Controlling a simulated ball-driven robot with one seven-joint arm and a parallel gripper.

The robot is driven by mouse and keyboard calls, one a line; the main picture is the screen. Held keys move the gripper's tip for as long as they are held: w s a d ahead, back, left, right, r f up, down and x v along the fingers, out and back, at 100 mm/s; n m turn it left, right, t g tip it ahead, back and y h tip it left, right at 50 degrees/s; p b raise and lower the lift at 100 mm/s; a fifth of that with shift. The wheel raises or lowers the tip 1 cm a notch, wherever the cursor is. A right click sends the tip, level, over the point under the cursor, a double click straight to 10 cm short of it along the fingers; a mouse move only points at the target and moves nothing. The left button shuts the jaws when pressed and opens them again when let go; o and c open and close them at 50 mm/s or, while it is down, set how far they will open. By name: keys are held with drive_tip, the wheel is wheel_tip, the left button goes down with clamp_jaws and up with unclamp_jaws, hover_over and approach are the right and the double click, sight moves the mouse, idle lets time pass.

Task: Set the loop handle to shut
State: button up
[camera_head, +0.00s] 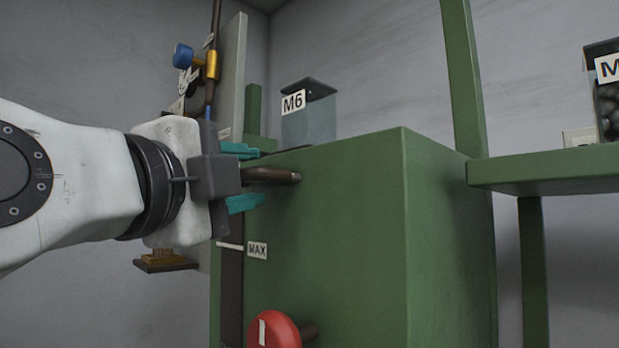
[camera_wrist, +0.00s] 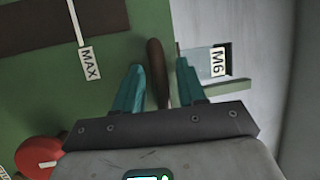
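A brown, rod-like handle (camera_head: 275,175) sticks out at the upper left of the green cabinet (camera_head: 340,230). No readable label names it as the loop handle. My gripper (camera_head: 260,176) has its teal fingers apart, one above and one below this handle in the head view. In the wrist view the brown handle (camera_wrist: 157,72) lies between the two open fingers (camera_wrist: 160,66), with a gap visible on both sides. The handle's base is partly hidden by my gripper.
A red knob (camera_head: 273,330) sits below, under a MAX tag (camera_head: 257,250). A clear M6 bin (camera_head: 308,118) stands behind the cabinet top. A pipe with a blue knob (camera_head: 183,56) rises at the back left. A green shelf (camera_head: 550,170) is at right.

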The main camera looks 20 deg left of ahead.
drive_tip(key=shift+s, duration=0.1)
drive_tip(key=s+f+b, duration=0.1)
drive_tip(key=s+b, duration=0.2)
drive_tip(key=s, duration=0.7)
drive_tip(key=shift+s+f+b, duration=0.25)
drive_tip(key=shift+f+b, duration=0.05)
drive_tip(key=shift+f, duration=0.05)
